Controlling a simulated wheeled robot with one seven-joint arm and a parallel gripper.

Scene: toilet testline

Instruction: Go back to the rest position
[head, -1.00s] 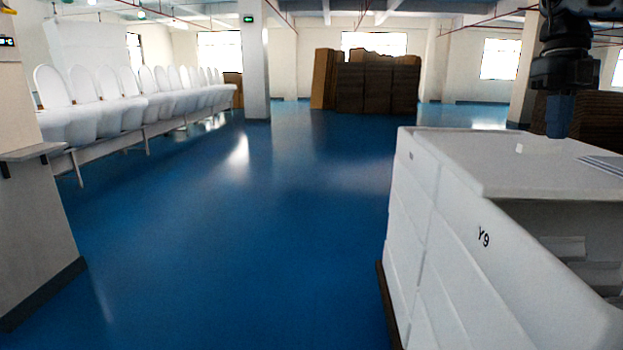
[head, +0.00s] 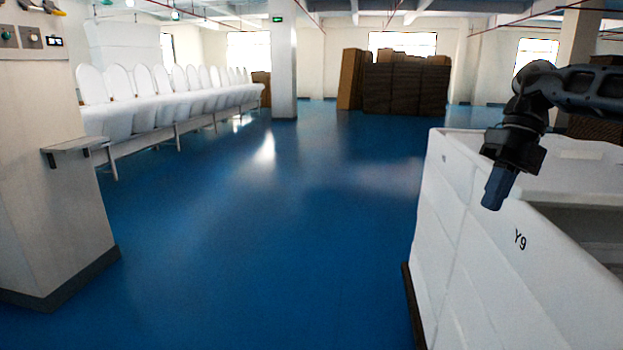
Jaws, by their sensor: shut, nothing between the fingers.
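My gripper (head: 494,192) hangs at the end of my dark arm, which enters from the right edge of the head view. The gripper points down and slightly left. It is shut, with nothing held in it. In the picture it overlaps the near left part of the white stacked crates (head: 470,215) marked Y9. I cannot tell how far it is from the crates.
A line of white toilets (head: 150,100) with raised lids runs along the left. A pale pillar with a small shelf (head: 78,145) stands at the near left. Brown stacks (head: 400,85) stand at the back. The blue floor (head: 260,230) in between is clear.

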